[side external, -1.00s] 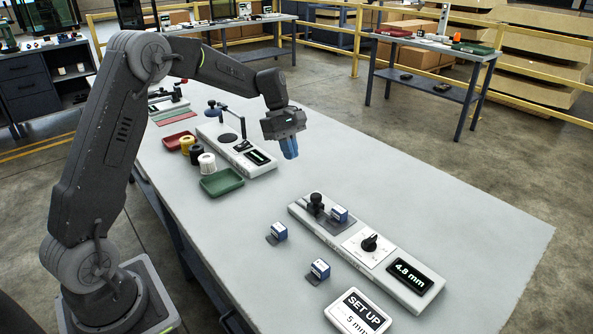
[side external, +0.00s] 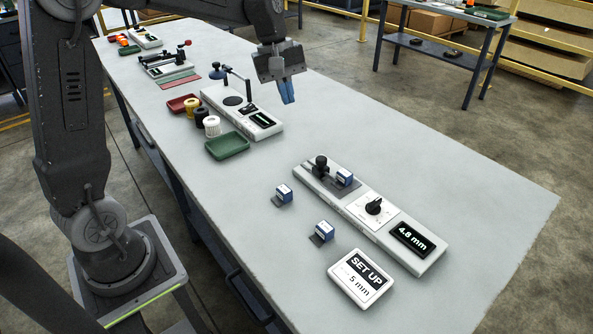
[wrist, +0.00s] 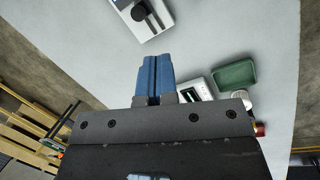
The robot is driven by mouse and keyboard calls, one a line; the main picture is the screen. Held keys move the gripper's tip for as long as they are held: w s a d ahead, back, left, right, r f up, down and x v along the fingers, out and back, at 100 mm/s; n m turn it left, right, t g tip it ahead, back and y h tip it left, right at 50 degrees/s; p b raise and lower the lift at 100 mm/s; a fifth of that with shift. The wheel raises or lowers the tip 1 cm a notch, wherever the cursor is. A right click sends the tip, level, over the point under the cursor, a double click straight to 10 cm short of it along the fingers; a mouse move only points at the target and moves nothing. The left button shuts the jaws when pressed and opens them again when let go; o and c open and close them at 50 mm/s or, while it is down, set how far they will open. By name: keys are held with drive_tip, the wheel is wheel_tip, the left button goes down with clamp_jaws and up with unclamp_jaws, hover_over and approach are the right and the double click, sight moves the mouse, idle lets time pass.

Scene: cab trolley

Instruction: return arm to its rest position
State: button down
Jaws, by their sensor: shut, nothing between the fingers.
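My gripper (side external: 286,92) hangs above the far half of the table, fingers pointing down, with its blue fingers together and nothing between them. In the wrist view the blue fingers (wrist: 155,78) lie side by side over the table. In the side view the gripper appears beside a white device with a lit display (side external: 262,119); the wrist view shows that device (wrist: 192,88) partly hidden behind my gripper. I cannot tell the height above the table.
A gauge unit (side external: 370,210) reading 4.8 mm lies on the near table. A green tray (side external: 227,145), red tray (side external: 182,104) and spools (side external: 212,126) lie left. The right table side is clear.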

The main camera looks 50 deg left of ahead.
drive_tip(key=s+d+m+t+y, duration=0.1)
drive_tip(key=s+d+m, duration=0.3)
drive_tip(key=s, duration=0.6)
drive_tip(key=s+d+r+m+t+y, duration=0.1)
drive_tip(key=s+d+m+t, duration=0.2)
drive_tip(key=s+m, duration=0.6)
drive_tip(key=shift+s+d+r+t+y, duration=0.15)
drive_tip(key=shift+s+d+t+y, duration=0.15)
drive_tip(key=shift+s+d, duration=0.65)
